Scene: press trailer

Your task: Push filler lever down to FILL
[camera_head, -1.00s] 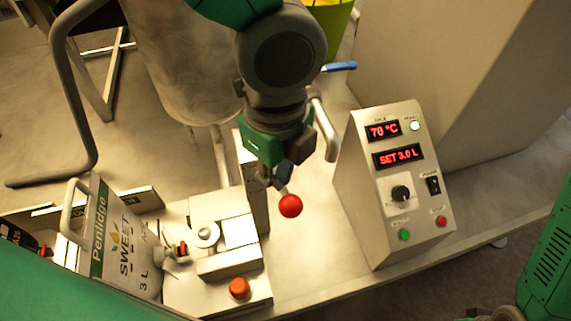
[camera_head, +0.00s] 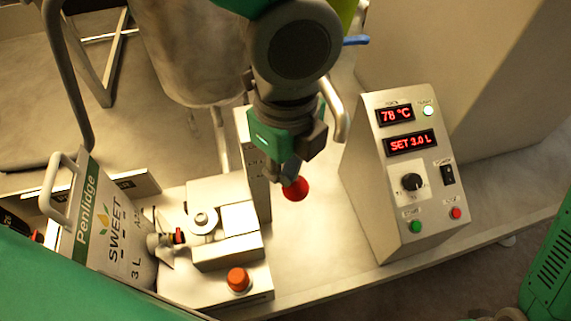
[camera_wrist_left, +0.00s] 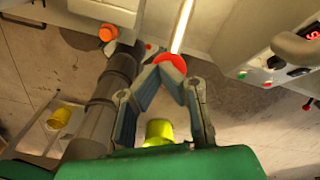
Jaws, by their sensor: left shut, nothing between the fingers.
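The filler lever ends in a red ball knob (camera_head: 297,189), beside the upright post of the filler. In the left wrist view the knob (camera_wrist_left: 173,62) is just beyond my fingertips, with the pale lever rod (camera_wrist_left: 182,25) leading away from it. My left gripper (camera_head: 289,171) is shut and empty, pointing down at the knob. Its fingertips overlap the knob's upper edge in the head view; whether they touch it I cannot tell. The lever's FILL mark is not readable.
The control box (camera_head: 390,200) with red displays stands to the right. A Penlidge bag (camera_head: 112,235) sits left at the filler block (camera_head: 225,262), with an orange button (camera_head: 238,279) in front. A steel tank (camera_head: 190,60), bent pipe (camera_head: 336,110) and blue handle (camera_head: 356,40) are behind.

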